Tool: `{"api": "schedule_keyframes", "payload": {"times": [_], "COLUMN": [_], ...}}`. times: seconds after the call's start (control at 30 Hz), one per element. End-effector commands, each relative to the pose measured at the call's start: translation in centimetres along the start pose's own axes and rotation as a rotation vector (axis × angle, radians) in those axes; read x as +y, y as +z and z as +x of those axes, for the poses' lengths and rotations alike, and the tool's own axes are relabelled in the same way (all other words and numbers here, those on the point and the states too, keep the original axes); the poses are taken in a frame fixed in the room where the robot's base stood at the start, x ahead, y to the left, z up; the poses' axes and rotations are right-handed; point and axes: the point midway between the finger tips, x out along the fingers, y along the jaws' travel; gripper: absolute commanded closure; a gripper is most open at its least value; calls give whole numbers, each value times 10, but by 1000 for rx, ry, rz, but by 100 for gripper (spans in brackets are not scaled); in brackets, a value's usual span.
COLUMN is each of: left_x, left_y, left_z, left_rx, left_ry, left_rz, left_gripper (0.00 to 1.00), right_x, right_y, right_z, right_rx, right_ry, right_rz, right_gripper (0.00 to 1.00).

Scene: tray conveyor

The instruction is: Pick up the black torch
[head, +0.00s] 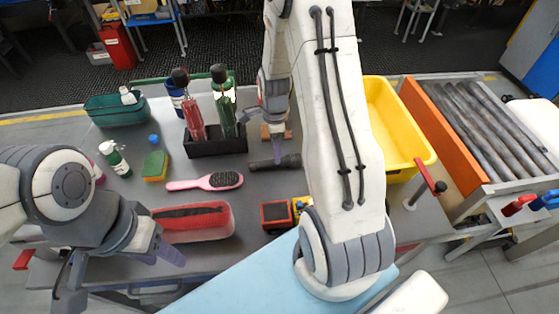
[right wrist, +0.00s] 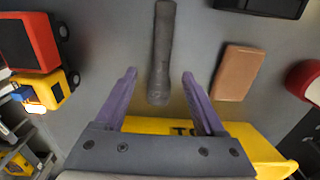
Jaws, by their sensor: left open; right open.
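The black torch (head: 275,162) lies on the grey table in the middle of the head view, partly hidden by my right arm. In the right wrist view the torch (right wrist: 162,55) points lengthwise toward the gripper, its near end between the lines of the two fingers. My right gripper (right wrist: 159,74) is open and empty, with a purple finger on either side of the torch's near end; I cannot tell its height above it. In the head view the right gripper (head: 266,117) shows just behind the torch. My left gripper (head: 120,275) is open and empty at the front left.
A brown block (right wrist: 238,72) lies beside the torch. A toy truck (head: 276,214) stands in front of it. A black caddy (head: 217,148) with bottles, a pink hairbrush (head: 190,184), a red container (head: 225,222) and a yellow bin (head: 425,155) are around it.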

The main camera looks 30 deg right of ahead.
Motion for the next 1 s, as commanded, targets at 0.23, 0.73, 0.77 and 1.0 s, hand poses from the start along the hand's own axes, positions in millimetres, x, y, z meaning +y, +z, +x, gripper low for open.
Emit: {"api": "schedule_keyframes", "payload": {"times": [0.23,0.73,0.77,1.0], "left_x": [1,1,1,1], "left_y": [0,-1,-1,-1], "left_z": [-10,-17,-17,-17], "left_rx": [0,0,0,0], "left_ry": [0,0,0,0], "left_rz": [0,-1,-1,-1], "left_gripper": [50,50,50,50], "right_x": [0,-2,-2,-2], "right_y": [1,2,2,2], "right_z": [20,56,56,55], "right_rx": [1,0,0,0], "right_ry": [5,-1,-1,-1], "right_rz": [-2,-3,-3,-3], "right_gripper": [28,28,28,100]}}
